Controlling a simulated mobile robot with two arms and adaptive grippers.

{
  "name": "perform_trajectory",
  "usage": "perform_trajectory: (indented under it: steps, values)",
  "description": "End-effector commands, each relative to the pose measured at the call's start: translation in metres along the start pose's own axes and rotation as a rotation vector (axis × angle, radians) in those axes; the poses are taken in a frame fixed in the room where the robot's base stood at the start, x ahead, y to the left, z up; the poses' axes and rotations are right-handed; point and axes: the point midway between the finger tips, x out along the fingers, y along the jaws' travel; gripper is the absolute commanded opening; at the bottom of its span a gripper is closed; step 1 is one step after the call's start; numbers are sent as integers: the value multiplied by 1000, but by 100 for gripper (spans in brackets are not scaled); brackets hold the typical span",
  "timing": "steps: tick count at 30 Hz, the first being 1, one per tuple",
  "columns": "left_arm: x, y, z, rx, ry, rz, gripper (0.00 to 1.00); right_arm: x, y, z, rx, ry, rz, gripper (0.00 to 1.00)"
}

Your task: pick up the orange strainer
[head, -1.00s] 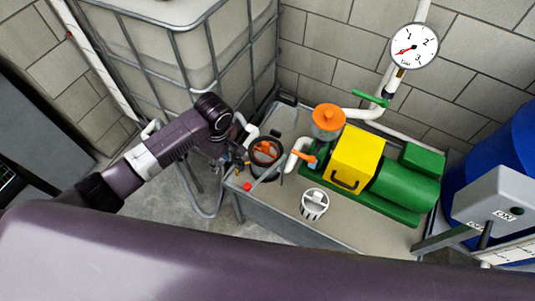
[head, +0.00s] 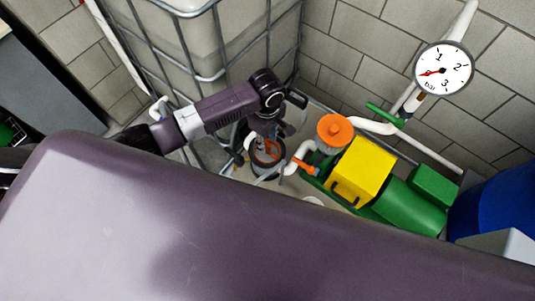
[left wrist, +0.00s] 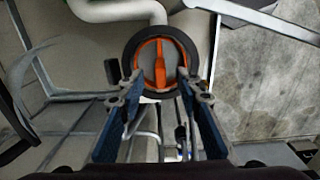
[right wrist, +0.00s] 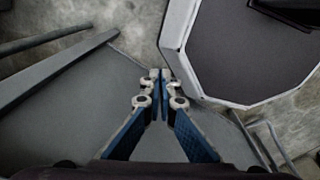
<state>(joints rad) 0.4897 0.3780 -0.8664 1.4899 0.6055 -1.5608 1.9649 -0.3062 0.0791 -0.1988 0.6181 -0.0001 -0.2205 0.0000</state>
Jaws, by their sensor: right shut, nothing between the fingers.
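An orange ring with a bar handle across it, the orange strainer (left wrist: 160,65), sits inside a dark round housing (left wrist: 188,43) in the left wrist view. The strainer also shows in the head view (head: 268,151), partly covered by my left gripper (head: 254,136). In the left wrist view my left gripper (left wrist: 155,80) is open, with one finger on each side of the strainer's lower part and nothing held. Whether the fingers touch it I cannot tell. My right gripper (right wrist: 160,82) is shut and empty, away from the strainer, above a grey surface.
A clear filter bowl with an orange cap (head: 335,130), a yellow and green pump (head: 362,170) and a pressure gauge (head: 443,68) stand to the right. A caged tank (head: 235,40) is behind. A large purple link of mine hides the foreground.

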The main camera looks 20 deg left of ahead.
Motion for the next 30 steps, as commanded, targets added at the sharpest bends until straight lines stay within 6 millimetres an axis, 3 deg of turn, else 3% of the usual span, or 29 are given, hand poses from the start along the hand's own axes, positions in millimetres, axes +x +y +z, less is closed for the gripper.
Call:
perform_trajectory:
  steps: [3, 7, 16, 25, 30]
  values:
    - [18, -5, -1, -1, 2, -4, 32, -7, -10, 6, 0, -10, -12, 0]
    - [34, -4, 0, 0, 1, -2, 32, -5, -10, 3, -2, -6, -12, 0]
    - [38, -4, 0, 0, 0, 0, 32, -5, 2, -14, -2, 19, 2, 0]
    - [38, -4, 0, 0, 0, 0, 0, -5, 4, -10, -1, 13, 5, 0]
    - [38, -4, 0, 0, 0, 0, 0, -5, 4, -6, 0, 8, 4, 0]
